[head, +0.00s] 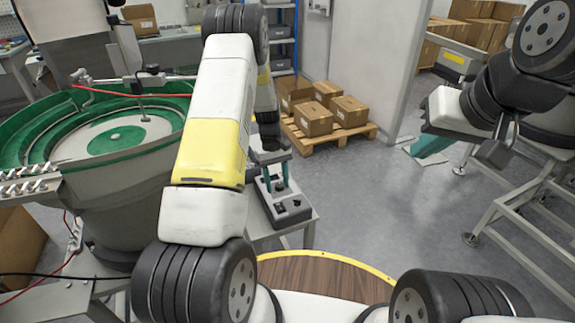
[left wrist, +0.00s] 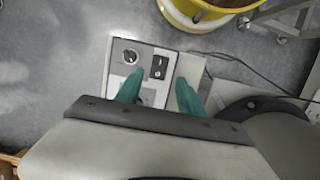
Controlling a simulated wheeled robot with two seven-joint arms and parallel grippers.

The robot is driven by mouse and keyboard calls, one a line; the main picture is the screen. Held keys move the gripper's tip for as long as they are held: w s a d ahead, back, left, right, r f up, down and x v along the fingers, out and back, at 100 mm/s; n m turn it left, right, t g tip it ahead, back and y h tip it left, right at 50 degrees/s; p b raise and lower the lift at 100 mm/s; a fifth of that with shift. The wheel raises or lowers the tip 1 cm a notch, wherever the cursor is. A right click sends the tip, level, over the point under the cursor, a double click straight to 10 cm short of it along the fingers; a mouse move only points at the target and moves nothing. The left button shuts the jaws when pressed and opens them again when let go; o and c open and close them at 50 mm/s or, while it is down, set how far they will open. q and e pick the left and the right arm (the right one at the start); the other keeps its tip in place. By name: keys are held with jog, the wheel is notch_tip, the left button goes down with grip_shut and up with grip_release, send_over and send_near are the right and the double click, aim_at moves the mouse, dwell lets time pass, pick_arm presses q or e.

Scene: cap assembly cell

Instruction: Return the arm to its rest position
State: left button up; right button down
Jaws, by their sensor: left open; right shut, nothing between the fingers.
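My left arm reaches forward in the head view and bends down. My left gripper (head: 275,182) hangs over a small control box (head: 292,208) on a stand, with its teal fingers apart and nothing between them. In the left wrist view the left gripper (left wrist: 158,92) is open above the control box (left wrist: 118,72), whose knob and black switch show; whether the fingers touch it I cannot tell. My right arm is folded at the right of the head view. Its gripper (head: 432,146) shows teal fingers, shut and empty, partly hidden by the arm.
A green-rimmed bowl feeder (head: 40,150) stands close on the left of my left arm. Cartons (head: 312,120) sit on a pallet (head: 335,137) farther back. A grey metal frame (head: 505,208) stands at the right. A round wooden top (head: 325,275) lies in front. The middle floor is clear.

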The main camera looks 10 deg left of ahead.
pick_arm(q)
jog(key=s+d+r+m+t, duration=0.1)
jog(key=s+r+m+t, duration=0.15)
jog(key=r, duration=1.05)
jog(key=s+d+r+m+t, duration=0.1)
jog(key=s+r, duration=0.3)
jog(key=r, duration=0.8)
jog(key=s+r+m+t, duration=0.2)
jog(key=s+r, duration=0.3)
jog(key=s, duration=0.4)
jog(key=s+d+r+m+t, duration=0.1)
jog(key=s+r+m+t, duration=0.1)
jog(key=s+r, duration=0.4)
jog(key=s+t, duration=0.1)
jog(key=s, duration=0.3)
jog(key=shift+h, duration=0.3)
